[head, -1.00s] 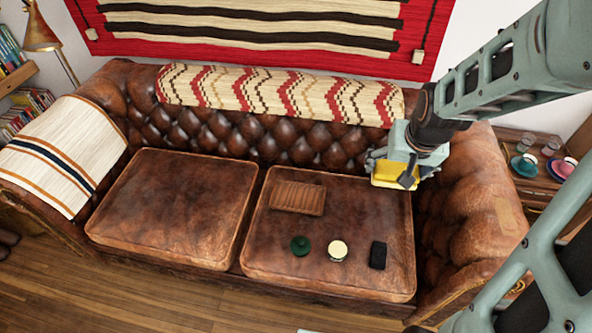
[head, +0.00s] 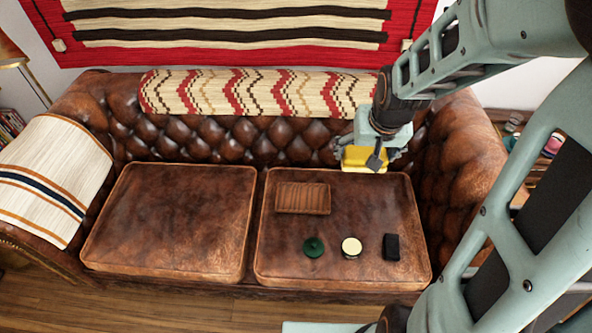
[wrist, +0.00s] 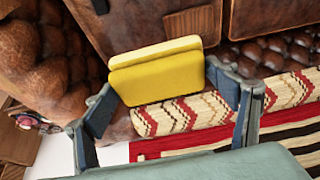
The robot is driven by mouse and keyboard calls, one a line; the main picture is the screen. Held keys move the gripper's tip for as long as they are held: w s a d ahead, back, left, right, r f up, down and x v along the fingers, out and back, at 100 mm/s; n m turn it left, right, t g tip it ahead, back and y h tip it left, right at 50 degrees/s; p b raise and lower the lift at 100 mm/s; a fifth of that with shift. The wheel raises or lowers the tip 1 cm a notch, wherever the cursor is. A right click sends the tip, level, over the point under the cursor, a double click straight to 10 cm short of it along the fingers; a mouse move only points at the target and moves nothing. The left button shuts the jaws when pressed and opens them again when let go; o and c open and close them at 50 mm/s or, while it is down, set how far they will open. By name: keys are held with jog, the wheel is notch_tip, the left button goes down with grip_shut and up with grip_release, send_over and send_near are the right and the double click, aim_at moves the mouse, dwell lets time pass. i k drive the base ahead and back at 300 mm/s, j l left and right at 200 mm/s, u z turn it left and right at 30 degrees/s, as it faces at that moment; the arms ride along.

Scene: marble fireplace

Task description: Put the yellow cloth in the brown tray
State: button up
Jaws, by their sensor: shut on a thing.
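The yellow cloth (head: 366,159) is a folded, thick pad held in my gripper (head: 372,162). In the wrist view the cloth (wrist: 158,75) lies between the two fingers of my gripper (wrist: 165,100), which is shut on it. The gripper holds it above the back right part of the right seat cushion. The brown tray (head: 303,198) is a small ribbed rectangle on that cushion, to the left of and nearer than the cloth. The tray also shows in the wrist view (wrist: 192,25), beyond the cloth. The tray looks empty.
A green round object (head: 313,247), a cream-topped round object (head: 351,248) and a black block (head: 391,247) sit in front of the tray on the right cushion (head: 345,272). The left cushion (head: 170,220) is bare. The tufted sofa back (head: 235,140) rises behind.

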aim_at(297, 199)
jog(key=j, duration=0.5)
jog(key=i+j, duration=0.15)
jog(key=j, duration=0.85)
jog(key=i, duration=0.05)
